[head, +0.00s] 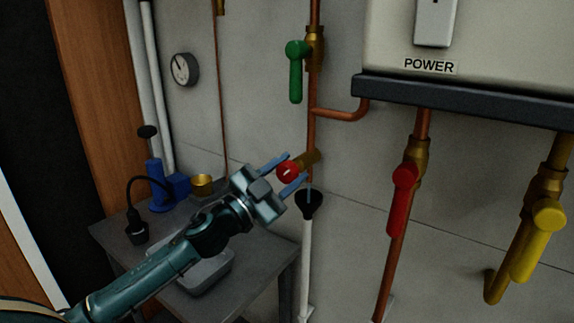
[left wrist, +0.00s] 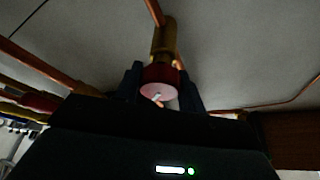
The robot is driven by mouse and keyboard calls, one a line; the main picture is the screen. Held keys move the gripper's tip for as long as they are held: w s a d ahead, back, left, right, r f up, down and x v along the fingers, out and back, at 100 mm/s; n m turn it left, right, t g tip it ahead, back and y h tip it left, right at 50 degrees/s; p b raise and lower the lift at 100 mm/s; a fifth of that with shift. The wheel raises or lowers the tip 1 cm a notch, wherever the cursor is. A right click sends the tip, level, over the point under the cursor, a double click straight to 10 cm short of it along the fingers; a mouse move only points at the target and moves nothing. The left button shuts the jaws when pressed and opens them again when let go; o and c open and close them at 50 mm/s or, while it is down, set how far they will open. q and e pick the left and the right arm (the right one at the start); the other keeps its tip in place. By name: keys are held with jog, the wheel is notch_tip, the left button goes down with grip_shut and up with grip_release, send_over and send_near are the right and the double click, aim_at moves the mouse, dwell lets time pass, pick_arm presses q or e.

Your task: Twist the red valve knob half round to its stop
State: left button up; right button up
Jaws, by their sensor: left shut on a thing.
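The red valve knob (head: 288,172) is a small round knob on a brass fitting that joins the copper pipe on the wall. A pale mark shows on its face. My left gripper (head: 291,171) reaches up from the lower left and is shut on the knob, with one finger on each side of it. In the left wrist view the knob (left wrist: 160,83) sits between the two dark fingers, and its white mark is slanted. The brass fitting (left wrist: 164,40) shows behind it. My right gripper is not in view.
A black funnel (head: 309,201) on a white pipe stands just below the knob. A green lever (head: 295,80) is above, a red lever (head: 403,198) and yellow lever (head: 538,240) to the right. A grey table (head: 275,262) with tools stands at lower left.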

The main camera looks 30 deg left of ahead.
pick_arm(q)
jog(key=m+p, duration=0.1)
jog(key=m, duration=0.1)
jog(key=m+g+h+p, duration=0.1)
jog(key=shift+r+m, duration=0.3)
jog(key=shift+m, duration=0.1)
jog(key=m+g+p, duration=0.1)
jog(key=m+p, duration=0.1)
jog(key=m, duration=0.1)
jog(key=m+g+p, duration=0.1)
jog(key=m, duration=0.1)
jog(key=shift+f+m+h+p, duration=0.15)
jog(key=shift+m+h+p, duration=0.15)
jog(key=shift+p, duration=0.1)
jog(key=shift+m+g, duration=0.4)
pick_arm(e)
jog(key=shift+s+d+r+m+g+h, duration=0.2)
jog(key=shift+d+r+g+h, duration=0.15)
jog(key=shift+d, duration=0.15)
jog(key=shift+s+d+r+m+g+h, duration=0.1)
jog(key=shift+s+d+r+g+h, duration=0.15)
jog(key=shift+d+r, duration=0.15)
pick_arm(q)
jog(key=shift+f, duration=0.1)
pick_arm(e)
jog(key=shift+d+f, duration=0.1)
pick_arm(q)
jog(key=o, duration=1)
jog(key=shift+c, duration=0.2)
jog(key=shift+f, duration=0.1)
